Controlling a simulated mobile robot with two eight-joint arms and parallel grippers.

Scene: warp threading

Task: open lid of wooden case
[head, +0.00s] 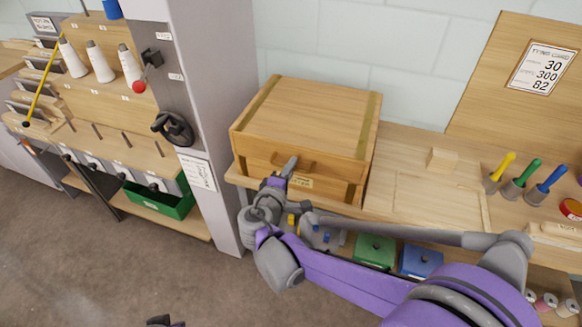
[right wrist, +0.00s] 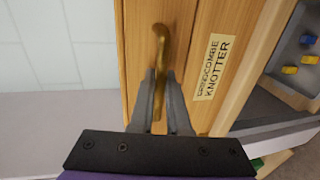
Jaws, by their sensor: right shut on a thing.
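The wooden case (head: 318,112) stands on the bench against the wall, with its lid down flat. Two darker strips cross the lid, and a curved brass handle (right wrist: 161,42) sits on the front. My right gripper (head: 290,167) reaches the case front from below. In the right wrist view, the gripper (right wrist: 160,100) has its two fingers closed around the handle, beside a label that ends in "KNOTTER" (right wrist: 213,67).
A grey column (head: 213,100) stands close to the case's left side. On the bench to the right are a small wood block (head: 441,159) and yellow, green and blue handled tools (head: 524,174). Green (head: 375,250) and blue (head: 420,260) boxes sit below.

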